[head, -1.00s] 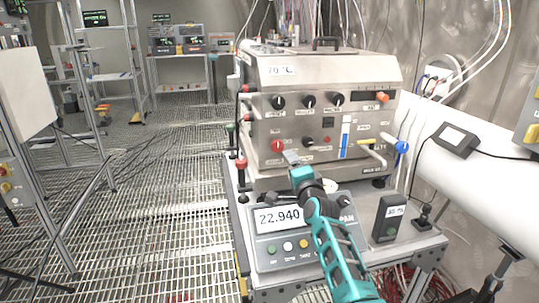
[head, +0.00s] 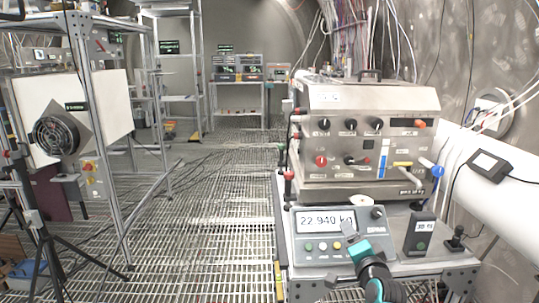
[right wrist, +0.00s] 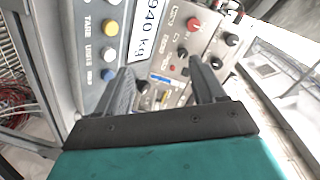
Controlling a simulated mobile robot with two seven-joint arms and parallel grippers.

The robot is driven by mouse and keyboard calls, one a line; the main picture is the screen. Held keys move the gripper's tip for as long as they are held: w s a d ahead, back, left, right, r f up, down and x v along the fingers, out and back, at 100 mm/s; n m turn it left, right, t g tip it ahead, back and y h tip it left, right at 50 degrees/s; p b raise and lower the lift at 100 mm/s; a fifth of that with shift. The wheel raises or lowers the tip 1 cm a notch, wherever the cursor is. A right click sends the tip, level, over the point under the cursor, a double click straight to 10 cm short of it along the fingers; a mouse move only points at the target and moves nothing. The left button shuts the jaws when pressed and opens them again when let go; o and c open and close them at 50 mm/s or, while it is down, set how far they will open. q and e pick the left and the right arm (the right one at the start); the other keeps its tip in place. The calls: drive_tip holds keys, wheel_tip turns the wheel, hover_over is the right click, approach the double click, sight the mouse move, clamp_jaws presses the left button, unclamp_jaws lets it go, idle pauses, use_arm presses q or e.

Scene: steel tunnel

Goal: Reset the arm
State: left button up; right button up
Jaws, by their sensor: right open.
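My right gripper (head: 346,237) comes in at the bottom of the head view, in front of the weighing scale (head: 300,248), whose display reads 22.940 kg. In the right wrist view its two dark fingers (right wrist: 165,82) stand apart with nothing between them. Beyond the fingers I see the scale's button panel (right wrist: 89,70) and the steel machine's front panel (right wrist: 178,45). Whether the fingers touch anything cannot be told. My left gripper is not in view.
The steel machine (head: 365,98) with knobs stands behind the scale on a cart. A small black meter (head: 419,235) stands right of the scale. A white pipe (head: 500,183) runs along the right wall. A fan (head: 57,136) is at left. The grated floor (head: 215,210) between is open.

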drive_tip(key=s+f+n+g, duration=0.3)
drive_tip(key=s+f+n, duration=0.4)
drive_tip(key=s+f, duration=0.65)
drive_tip(key=s+a+f+n+g, duration=0.1)
drive_tip(key=s+n, duration=0.3)
drive_tip(key=s, duration=0.7)
drive_tip(key=s+a+f+n+g+y, duration=0.1)
drive_tip(key=s+a+f+n+g, duration=0.1)
drive_tip(key=s, duration=0.9)
drive_tip(key=shift+a+f+n+y, duration=0.15)
drive_tip(key=shift+f+n+y, duration=0.25)
drive_tip(key=shift+n, duration=0.5)
drive_tip(key=shift+w+f, duration=0.1)
